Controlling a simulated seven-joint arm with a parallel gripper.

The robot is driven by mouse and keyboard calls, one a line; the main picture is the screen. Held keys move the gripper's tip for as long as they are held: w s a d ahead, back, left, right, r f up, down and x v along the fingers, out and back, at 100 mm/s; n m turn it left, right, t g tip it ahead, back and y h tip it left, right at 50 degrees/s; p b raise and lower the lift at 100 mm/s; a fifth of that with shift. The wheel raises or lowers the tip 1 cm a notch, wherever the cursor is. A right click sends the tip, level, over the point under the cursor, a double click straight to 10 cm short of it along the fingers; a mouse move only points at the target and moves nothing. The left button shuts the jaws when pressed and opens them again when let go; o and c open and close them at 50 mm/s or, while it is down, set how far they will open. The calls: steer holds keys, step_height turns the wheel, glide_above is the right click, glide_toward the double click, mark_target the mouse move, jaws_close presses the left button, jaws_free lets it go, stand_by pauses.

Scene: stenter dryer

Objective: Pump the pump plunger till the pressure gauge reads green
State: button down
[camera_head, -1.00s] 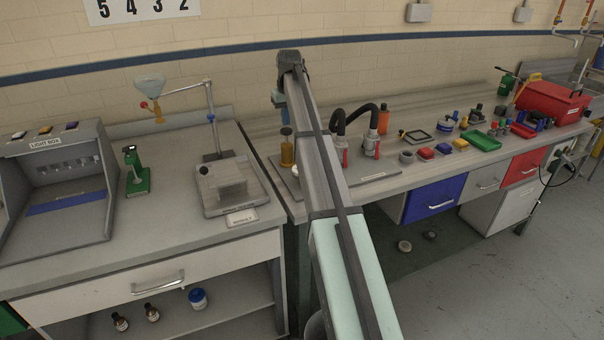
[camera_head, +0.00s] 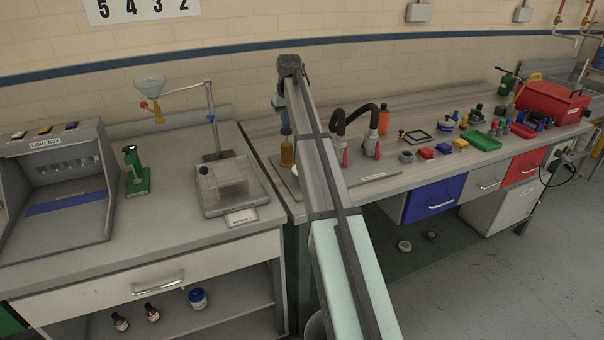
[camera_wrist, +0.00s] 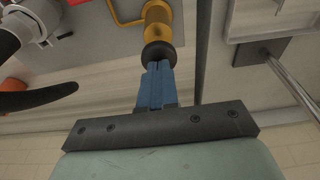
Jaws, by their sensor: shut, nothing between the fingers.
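The pump is a gold-amber cylinder (camera_head: 287,153) standing upright on a grey base plate at the left of the far bench. In the wrist view its gold body (camera_wrist: 158,12) has a dark round plunger knob (camera_wrist: 158,53) on the end facing me. My gripper (camera_wrist: 157,66), with blue fingers, is shut and empty. Its tips are at the knob and appear to touch it. In the head view my gripper (camera_head: 286,130) is right above the pump, partly beside my arm. I cannot make out the pressure gauge or its reading.
A black hose (camera_head: 362,112) with red-handled fittings stands right of the pump, beyond my arm. A stand with a metal rod (camera_head: 211,118) is to the left. Small coloured parts and a red toolbox (camera_head: 553,102) line the bench farther right.

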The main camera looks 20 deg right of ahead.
steer(key=shift+f, duration=1.4)
steer(key=shift+r, duration=2.05)
steer(key=shift+r, duration=2.5)
